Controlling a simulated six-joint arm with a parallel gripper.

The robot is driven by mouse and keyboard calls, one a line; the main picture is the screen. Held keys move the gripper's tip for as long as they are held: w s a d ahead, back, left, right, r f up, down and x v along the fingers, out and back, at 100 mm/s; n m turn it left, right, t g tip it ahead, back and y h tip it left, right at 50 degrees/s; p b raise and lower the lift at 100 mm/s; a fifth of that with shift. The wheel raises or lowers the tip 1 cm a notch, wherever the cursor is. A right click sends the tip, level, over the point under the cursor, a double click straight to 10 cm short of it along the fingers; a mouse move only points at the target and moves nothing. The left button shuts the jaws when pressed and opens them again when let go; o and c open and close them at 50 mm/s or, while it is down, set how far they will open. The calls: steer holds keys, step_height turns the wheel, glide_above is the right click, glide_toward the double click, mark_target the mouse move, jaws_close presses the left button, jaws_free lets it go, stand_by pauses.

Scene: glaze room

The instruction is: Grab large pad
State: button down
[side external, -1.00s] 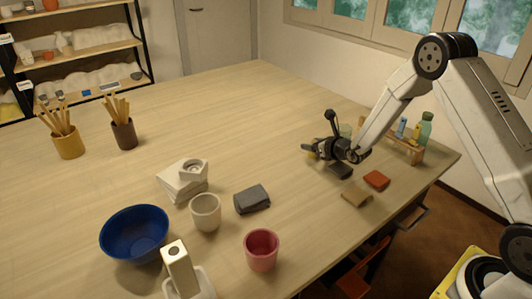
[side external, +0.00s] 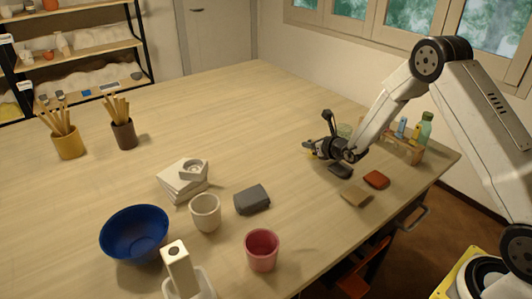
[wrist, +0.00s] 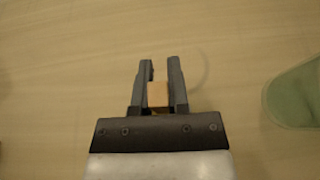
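Several flat pads lie on the table in the side view. A dark grey pad (side external: 252,199) near the middle is the largest, and it looks thick. A small dark pad (side external: 341,170), a red pad (side external: 376,179) and a tan pad (side external: 355,195) lie to the right. My gripper (side external: 311,150) is low over the table, above and left of the small dark pad, and away from the grey pad. In the wrist view my gripper (wrist: 160,65) has its fingers apart, with a small tan block (wrist: 158,94) showing between them. I cannot tell whether they grip it.
A white cup (side external: 205,212), pink cup (side external: 262,250), blue bowl (side external: 134,233) and white stack (side external: 182,181) stand around the grey pad. A wooden rack (side external: 404,148) with bottles is behind my gripper. The table's far middle is clear.

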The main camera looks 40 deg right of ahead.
steer(key=shift+r, duration=0.15)
steer(key=shift+r, duration=0.75)
steer(key=s+a+r, duration=0.2)
steer(key=s+r, duration=0.9)
steer(key=s, duration=0.2)
steer(key=shift+s+a, duration=0.2)
steer(key=shift+s, duration=0.2)
steer(key=shift+r, duration=0.1)
steer(key=shift+w, duration=0.1)
